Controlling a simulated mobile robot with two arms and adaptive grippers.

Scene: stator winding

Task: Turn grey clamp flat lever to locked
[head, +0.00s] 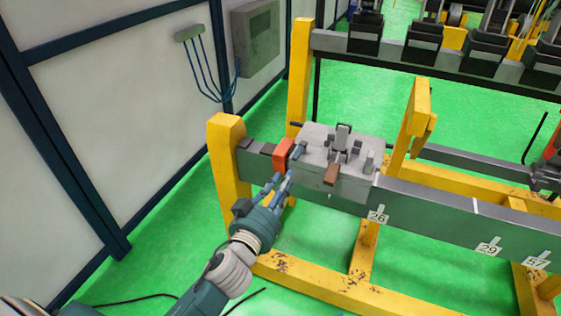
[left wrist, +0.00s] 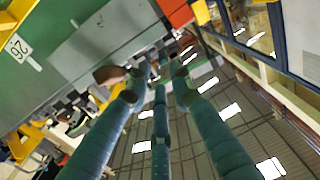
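The grey clamp (head: 310,172) is a block bolted on a dark green rail, with several small fittings on top. A brown lever end (head: 331,174) sticks out at its front and an orange-red block (head: 283,154) adjoins its left side. I cannot tell which fitting is the flat lever. My left gripper (head: 280,185) is in front of the clamp's left end, just below the orange-red block, fingers apart and empty. In the left wrist view its fingers (left wrist: 158,82) point toward the grey clamp (left wrist: 100,40); a brown piece (left wrist: 109,75) shows beside one fingertip. Contact cannot be told. My right gripper is out of view.
The rail (head: 430,217) runs right with number tags, on a yellow frame (head: 228,170). A yellow post (head: 410,120) stands right of the clamp. A panelled wall (head: 110,100) is at left. Green floor (head: 165,240) is free in front.

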